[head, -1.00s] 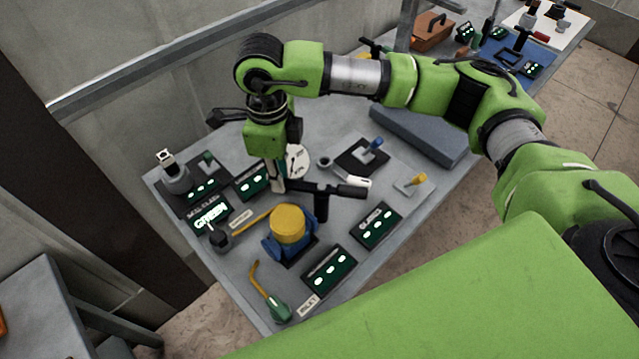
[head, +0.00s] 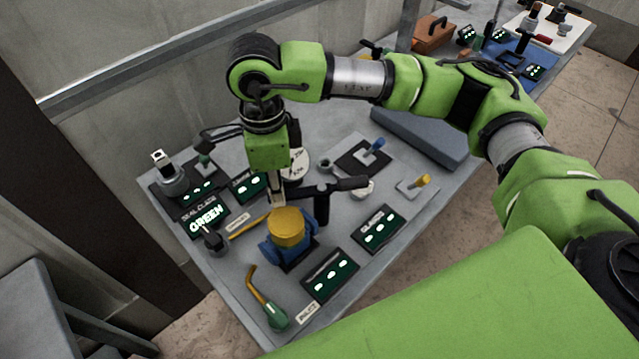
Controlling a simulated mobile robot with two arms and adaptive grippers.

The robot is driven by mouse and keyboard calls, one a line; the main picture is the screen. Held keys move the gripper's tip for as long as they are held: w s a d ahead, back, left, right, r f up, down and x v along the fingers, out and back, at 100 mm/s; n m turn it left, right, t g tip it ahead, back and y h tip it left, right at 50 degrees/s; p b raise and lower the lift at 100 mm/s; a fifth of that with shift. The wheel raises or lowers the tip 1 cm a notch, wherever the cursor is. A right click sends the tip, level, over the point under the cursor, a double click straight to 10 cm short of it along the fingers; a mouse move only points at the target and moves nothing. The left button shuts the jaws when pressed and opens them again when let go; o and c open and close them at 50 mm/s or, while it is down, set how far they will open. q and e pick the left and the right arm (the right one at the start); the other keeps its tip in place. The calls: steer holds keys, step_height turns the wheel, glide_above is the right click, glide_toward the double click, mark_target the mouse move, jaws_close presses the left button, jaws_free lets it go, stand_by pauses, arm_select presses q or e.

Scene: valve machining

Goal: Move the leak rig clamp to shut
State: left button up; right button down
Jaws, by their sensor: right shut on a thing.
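The leak rig clamp appears to be the black T-shaped bar (head: 345,186) on an upright black post, just behind a blue valve body with a yellow top (head: 288,228). The bar lies nearly level across the picture, its right end slightly higher. My right gripper (head: 277,198) points down from above and is shut at the bar's left end, behind the yellow top. Its fingertips and exact contact are partly hidden. My left gripper is not in view.
A green-and-yellow tool (head: 268,302) lies at the front. A blue-handled lever (head: 375,146) and a yellow-handled one (head: 422,182) stand to the right. A grey block (head: 420,136) lies behind them.

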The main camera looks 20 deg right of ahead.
mark_target(285, 215)
steer(key=shift+s+a+f+n+b, duration=0.1)
steer(key=shift+s+f+n+b, duration=0.1)
steer(key=shift+s+n+b, duration=0.9)
steer(key=shift+s+r+n, duration=0.1)
steer(key=shift+r+n, duration=0.1)
steer(key=shift+n, duration=0.2)
steer(key=shift+s+f+n+b, duration=0.25)
steer(key=shift+s+n+b, duration=0.35)
steer(key=shift+n+b, duration=0.4)
steer(key=shift+s+n+b, duration=0.3)
steer(key=shift+b, duration=0.15)
steer(key=shift+s+d+r, duration=0.15)
steer(key=shift+d+r, duration=0.05)
steer(key=shift+r, duration=0.05)
steer(key=c, duration=1.9)
jaws_free()
